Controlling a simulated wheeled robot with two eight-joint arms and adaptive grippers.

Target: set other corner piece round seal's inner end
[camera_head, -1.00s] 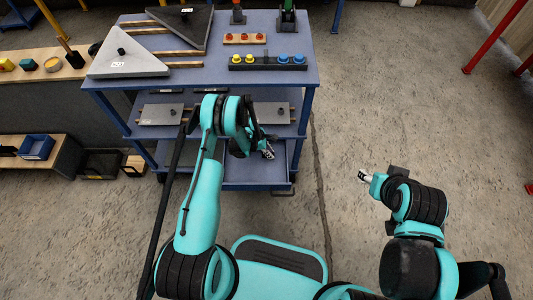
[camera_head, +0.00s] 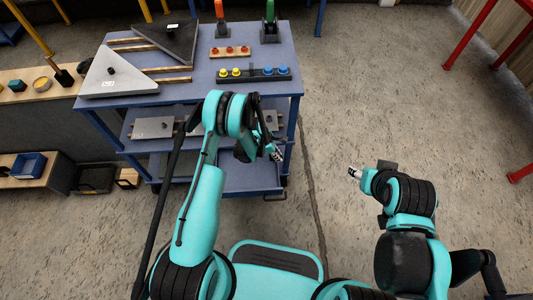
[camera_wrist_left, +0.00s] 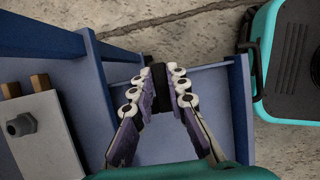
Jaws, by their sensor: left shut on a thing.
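My left gripper (camera_head: 277,155) is low at the right side of the blue cart. In the left wrist view its fingers (camera_wrist_left: 160,90) are shut on a small dark piece (camera_wrist_left: 158,99), beside a blue rim. I cannot tell whether this piece is a corner piece or a handle. I cannot make out a seal or a corner piece for sure in either view. My right gripper (camera_head: 354,172) is over bare floor at the right, apart from the cart; its jaws are too small to read.
The blue cart (camera_head: 195,97) carries a light grey triangular plate (camera_head: 118,72), a dark triangular plate (camera_head: 176,40), and a dark strip with yellow and blue knobs (camera_head: 254,74). A grey plate (camera_head: 153,128) lies on its lower shelf. Floor right of the cart is clear.

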